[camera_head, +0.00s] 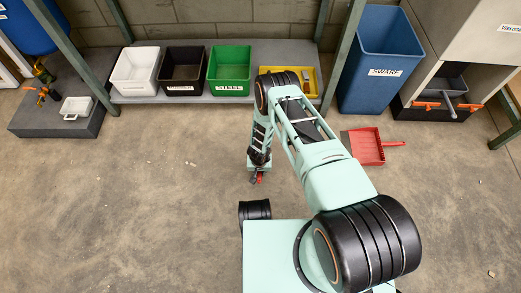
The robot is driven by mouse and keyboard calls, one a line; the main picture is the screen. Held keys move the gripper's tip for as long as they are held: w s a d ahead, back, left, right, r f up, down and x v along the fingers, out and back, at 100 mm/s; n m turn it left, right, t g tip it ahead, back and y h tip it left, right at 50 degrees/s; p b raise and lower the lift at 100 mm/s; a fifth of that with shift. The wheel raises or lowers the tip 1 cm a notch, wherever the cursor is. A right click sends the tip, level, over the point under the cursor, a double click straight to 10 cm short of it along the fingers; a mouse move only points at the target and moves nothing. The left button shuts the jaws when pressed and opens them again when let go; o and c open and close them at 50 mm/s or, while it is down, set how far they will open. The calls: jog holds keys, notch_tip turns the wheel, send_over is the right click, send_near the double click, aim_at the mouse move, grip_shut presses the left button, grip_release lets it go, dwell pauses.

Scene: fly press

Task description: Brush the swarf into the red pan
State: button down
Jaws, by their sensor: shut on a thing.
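Small pale bits (190,164) that may be swarf lie scattered on the floor, one more to the right (480,182). Any swarf under my arm is hidden.
A blue bin (378,62) labelled SWARF stands at the back right. White (135,70), black (182,70), green (229,70) and yellow (308,84) bins stand on a low grey shelf behind. A grey plinth (62,120) stands at left. The left and middle floor is open.

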notch_tip(320, 180, up, 12)
jog(key=p, duration=0.8)
